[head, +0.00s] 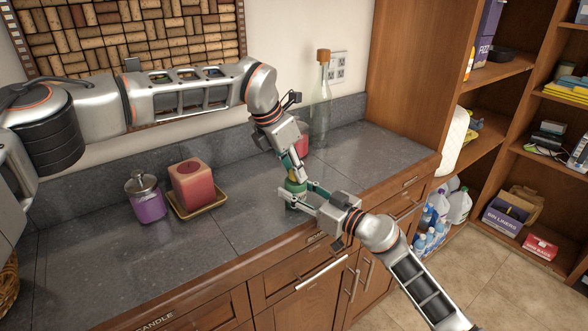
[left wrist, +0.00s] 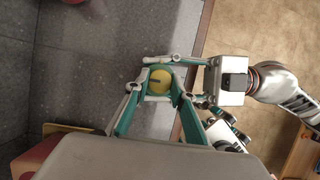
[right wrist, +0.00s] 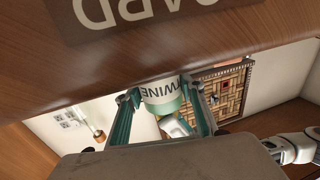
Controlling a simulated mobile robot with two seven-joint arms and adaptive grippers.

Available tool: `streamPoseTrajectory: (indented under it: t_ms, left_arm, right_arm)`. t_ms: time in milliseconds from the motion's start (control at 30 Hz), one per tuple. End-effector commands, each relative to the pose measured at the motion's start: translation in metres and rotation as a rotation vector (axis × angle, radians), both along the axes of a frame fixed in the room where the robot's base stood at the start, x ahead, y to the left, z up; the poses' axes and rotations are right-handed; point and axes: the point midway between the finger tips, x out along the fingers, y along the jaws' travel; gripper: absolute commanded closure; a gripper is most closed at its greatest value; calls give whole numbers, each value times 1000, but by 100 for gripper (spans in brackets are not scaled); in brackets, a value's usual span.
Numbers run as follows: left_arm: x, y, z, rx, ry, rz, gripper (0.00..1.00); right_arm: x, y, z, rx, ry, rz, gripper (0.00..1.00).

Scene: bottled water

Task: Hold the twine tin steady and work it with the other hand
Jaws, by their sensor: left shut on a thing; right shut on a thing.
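The twine tin (head: 294,186) stands upright near the front edge of the grey counter, mostly hidden by both grippers in the head view. My left gripper (head: 297,174) comes down from above and is shut on its yellow top. In the left wrist view the round yellow top (left wrist: 160,80) has a dark mark and sits between the left fingers. My right gripper (head: 299,193) comes in from the front right and is shut around the tin's body. In the right wrist view the tin's white and green body (right wrist: 162,95), with part of a label, shows upside down between the right fingers.
A purple jar (head: 147,202) and a red candle (head: 192,184) on a tan tray (head: 207,210) stand to the left. A corked glass bottle (head: 321,112) and a reddish object (head: 302,142) stand behind the grippers. Counter (head: 245,220) left of the tin is clear.

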Motion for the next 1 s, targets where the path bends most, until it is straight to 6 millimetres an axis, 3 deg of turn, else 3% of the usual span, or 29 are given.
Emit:
streamPoseTrajectory:
  t_ms: [267, 300, 333, 767, 1000]
  left_arm:
    - [0, -1, 0, 0, 0, -2, 98]
    - [0, -1, 0, 0, 0, -2, 66]
    - [0, -1, 0, 0, 0, -1, 59]
    - [-1, 2, 5, 0, -1, 0, 59]
    - [-10, 13, 42, -1, -4, 0, 59]
  right_arm:
    - [0, 0, 0, 1, 1, 0, 80]
    - [0, 0, 0, 1, 1, 0, 80]
    - [0, 0, 0, 1, 1, 0, 80]
    - [0, 0, 0, 1, 1, 0, 80]
    - [0, 0, 0, 1, 1, 0, 80]
